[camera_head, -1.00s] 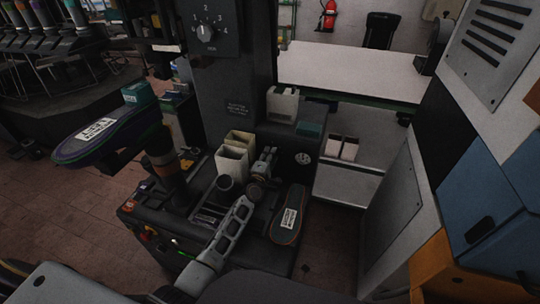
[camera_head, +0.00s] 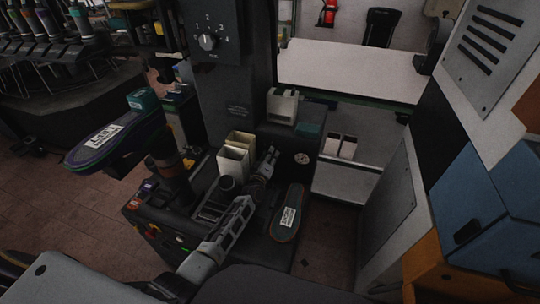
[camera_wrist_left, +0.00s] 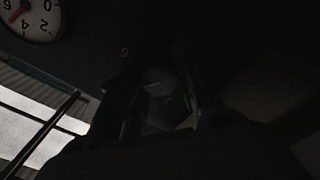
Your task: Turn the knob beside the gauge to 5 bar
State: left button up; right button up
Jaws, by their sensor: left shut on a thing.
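The round white gauge (camera_head: 302,158) sits on the dark face of the press, right of my left gripper (camera_head: 270,158). In the left wrist view the gauge (camera_wrist_left: 30,18) is upside down and cut by the top-left corner. Its red needle seems to point between the 4 and the 6; the exact reading is unclear. My left gripper (camera_wrist_left: 160,95) is shut on the dark knob (camera_wrist_left: 158,80), which is in deep shadow between its fingers. In the head view the gripper hides the knob. My right gripper is out of view.
A cream open bin (camera_head: 234,165) stands left of the left gripper. A shoe sole with a white label (camera_head: 288,215) lies right of the forearm. A numbered selector dial (camera_head: 207,42) is higher on the column. Another sole (camera_head: 110,140) is on a post at left.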

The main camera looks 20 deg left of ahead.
pick_arm(q)
jog(key=shift+f, duration=0.15)
dwell(0.3)
jog(key=o, duration=1)
jog(key=shift+o, duration=0.2)
jog(key=shift+s, duration=0.1)
jog(key=s, duration=1.2)
jog(key=shift+a, duration=0.2)
dwell(0.4)
